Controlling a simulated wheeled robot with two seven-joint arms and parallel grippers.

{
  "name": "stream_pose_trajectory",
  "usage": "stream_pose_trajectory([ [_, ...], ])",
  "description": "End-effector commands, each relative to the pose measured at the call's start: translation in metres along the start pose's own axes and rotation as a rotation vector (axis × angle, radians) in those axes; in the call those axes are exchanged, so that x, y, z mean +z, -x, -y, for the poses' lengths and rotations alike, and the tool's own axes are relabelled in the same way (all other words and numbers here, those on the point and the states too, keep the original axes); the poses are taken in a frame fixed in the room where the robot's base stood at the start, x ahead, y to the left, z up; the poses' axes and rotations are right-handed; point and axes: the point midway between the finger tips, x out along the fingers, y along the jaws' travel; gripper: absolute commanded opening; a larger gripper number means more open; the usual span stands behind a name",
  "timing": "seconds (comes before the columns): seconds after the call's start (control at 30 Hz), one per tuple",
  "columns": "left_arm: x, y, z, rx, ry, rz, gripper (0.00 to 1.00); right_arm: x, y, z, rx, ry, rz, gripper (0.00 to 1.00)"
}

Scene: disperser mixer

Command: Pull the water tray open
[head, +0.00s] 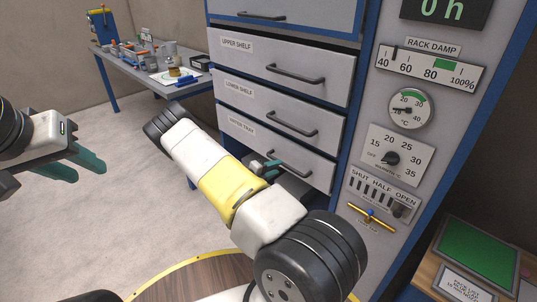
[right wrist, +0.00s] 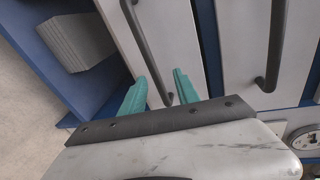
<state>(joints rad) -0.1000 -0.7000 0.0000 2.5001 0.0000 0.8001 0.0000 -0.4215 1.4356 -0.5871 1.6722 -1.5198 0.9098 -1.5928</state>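The water tray (head: 318,171) is the lowest labelled drawer front in the head view, with a dark bar handle (head: 291,163). It looks flush with the drawers above. My right gripper (head: 270,165) is at the left end of this handle, partly hidden by my forearm. In the right wrist view, its teal fingers (right wrist: 163,80) stand apart on either side of the dark handle (right wrist: 142,38), with gaps visible. My left gripper (head: 88,166) is open and empty at the left, away from the cabinet.
The lower shelf (head: 240,93) and upper shelf (head: 240,55) drawers are above, both with bar handles. A control panel with dials (head: 395,158) and a brass valve handle (head: 371,216) is at the right. A cluttered table (head: 135,72) stands behind. Floor at the left is clear.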

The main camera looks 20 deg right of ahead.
Motion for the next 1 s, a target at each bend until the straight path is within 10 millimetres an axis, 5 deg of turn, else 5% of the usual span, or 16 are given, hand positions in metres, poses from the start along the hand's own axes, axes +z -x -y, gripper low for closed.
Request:
stream_pose_trajectory([
  [0.23,0.000,0.000,0.000,0.000,0.000,0.000,0.36,0.006,-0.013,-0.017,-0.030,0.128,0.058,0.38],
  [0.63,0.000,0.000,0.000,0.000,0.000,0.000,0.36,0.008,-0.072,-0.015,-0.029,0.123,0.055,0.38],
  [1.0,0.000,0.000,0.000,0.000,0.000,0.000,0.36,0.009,-0.082,-0.015,-0.028,0.123,0.056,0.38],
])
